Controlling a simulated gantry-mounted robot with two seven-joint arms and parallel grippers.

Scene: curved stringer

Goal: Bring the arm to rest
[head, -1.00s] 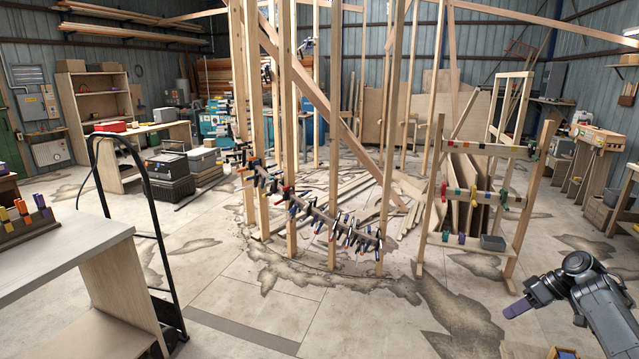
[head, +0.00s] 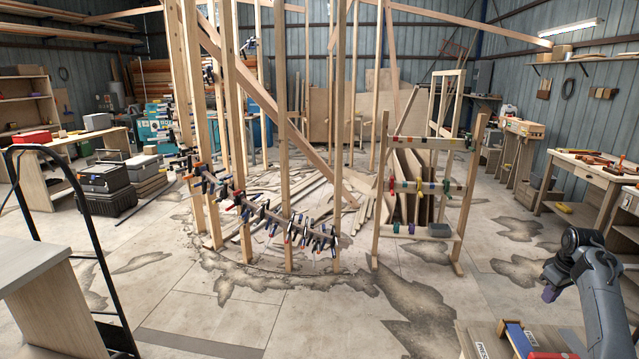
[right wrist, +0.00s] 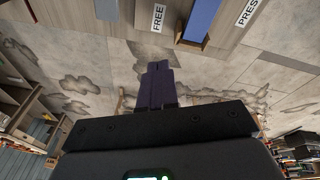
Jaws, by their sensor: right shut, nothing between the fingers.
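My right gripper (head: 549,294) is at the lower right of the head view, at the end of my dark grey right arm. Its purple fingers point down and are short in this view. In the right wrist view the fingers (right wrist: 158,80) are pressed together with nothing between them, over the concrete floor. My left gripper is in neither view.
A wooden board with labels and a blue tray (head: 516,338) is below my right gripper. The curved stringer with many clamps (head: 262,212) stands mid-floor among upright posts. A clamp rack (head: 425,188) stands right of it. A workbench (head: 590,180) is far right. Open floor lies between.

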